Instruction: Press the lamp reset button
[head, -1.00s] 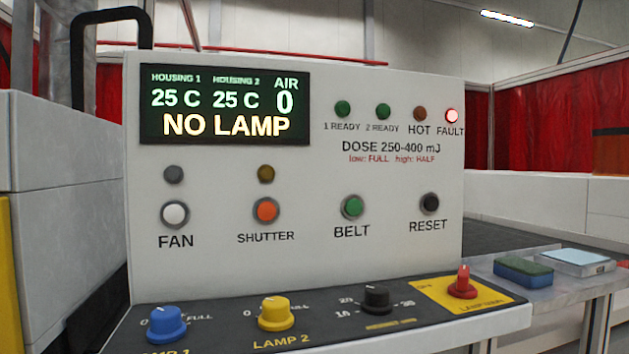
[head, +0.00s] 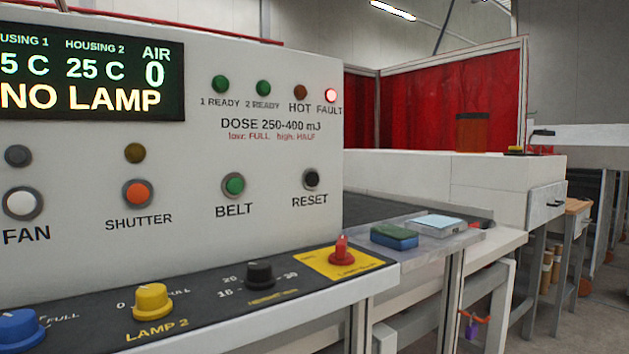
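The black reset button (head: 312,179) sits in a metal ring on the upright white control panel (head: 75,258), above the printed word RESET. It is right of the green BELT button (head: 234,185) and the orange SHUTTER button (head: 137,194). The display (head: 90,78) reads NO LAMP with air 0, and its left edge is cut off. The red FAULT light (head: 330,95) is lit. Neither of my grippers is in view.
Below the panel a sloped ledge carries blue, yellow (head: 152,301), black (head: 260,275) and red (head: 341,250) knobs. A green-and-blue block (head: 394,237) and a pale blue flat pack (head: 436,225) lie on a side shelf. Red curtains and open floor are at the right.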

